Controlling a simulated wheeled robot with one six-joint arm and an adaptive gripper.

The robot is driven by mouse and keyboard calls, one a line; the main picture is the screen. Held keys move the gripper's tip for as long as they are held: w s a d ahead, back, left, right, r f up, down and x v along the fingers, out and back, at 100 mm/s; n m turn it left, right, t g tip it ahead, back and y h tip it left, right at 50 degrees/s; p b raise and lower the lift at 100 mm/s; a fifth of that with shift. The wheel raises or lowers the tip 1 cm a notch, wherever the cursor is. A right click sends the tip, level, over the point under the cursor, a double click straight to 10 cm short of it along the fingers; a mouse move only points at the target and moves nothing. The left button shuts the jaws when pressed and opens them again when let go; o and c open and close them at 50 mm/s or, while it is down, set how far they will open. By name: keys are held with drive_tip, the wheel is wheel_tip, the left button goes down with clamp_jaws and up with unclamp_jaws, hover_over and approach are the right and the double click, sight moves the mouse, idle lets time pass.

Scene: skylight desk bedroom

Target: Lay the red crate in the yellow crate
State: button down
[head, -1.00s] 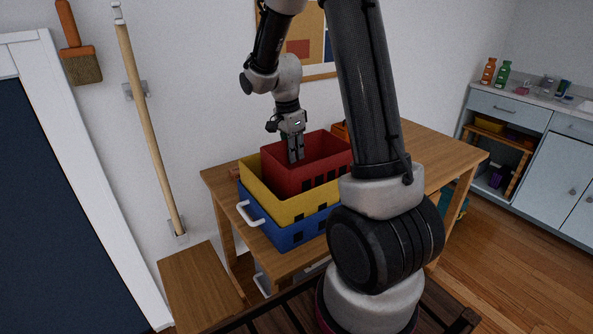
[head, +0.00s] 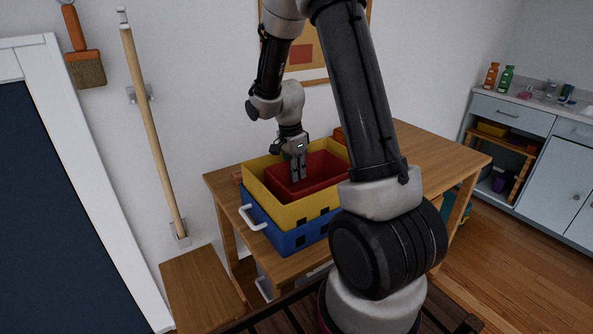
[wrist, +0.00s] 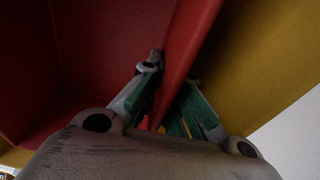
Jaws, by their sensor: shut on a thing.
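The red crate (head: 323,167) sits down inside the yellow crate (head: 290,214) in the head view, with its upper walls showing inside the yellow rim. My gripper (head: 298,176) is shut on the red crate's near-left wall. In the wrist view my gripper (wrist: 168,112) has its fingers on both sides of the red wall (wrist: 185,50), and the yellow wall (wrist: 262,60) is beside it at right. The yellow crate stands on a blue crate (head: 287,240). Whether the red crate's bottom touches the yellow crate's floor is hidden.
The crates stand on a wooden table (head: 430,150), whose right part is clear. A wooden bench (head: 203,285) is low at the left. A broom handle (head: 152,130) and brush (head: 86,68) hang on the wall. A cabinet (head: 550,160) stands at the far right.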

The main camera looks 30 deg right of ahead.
drive_tip(key=c, duration=1.6)
unclamp_jaws()
drive_tip(key=shift+c, duration=0.2)
drive_tip(key=r, duration=0.4)
drive_tip(key=a+r, duration=0.1)
drive_tip(key=r, duration=0.8)
drive_tip(key=shift+a+r, duration=0.1)
drive_tip(key=shift+a, duration=0.1)
drive_tip(key=s+a+r+n+t, duration=0.1)
drive_tip(key=s+r+n, duration=0.2)
drive_tip(key=s+n, duration=0.3)
drive_tip(key=s+a+r+n+t+y, duration=0.1)
drive_tip(key=s+r+n+t, duration=0.1)
drive_tip(key=s+n, duration=0.3)
drive_tip(key=s+a+r+n+t, duration=0.1)
drive_tip(key=s+r+n, duration=0.3)
drive_tip(key=s, duration=0.8)
drive_tip(key=n, duration=0.2)
drive_tip(key=shift+s+a+r+n, duration=0.25)
drive_tip(key=shift+s+a+n, duration=0.05)
drive_tip(key=shift+s+a, duration=0.05)
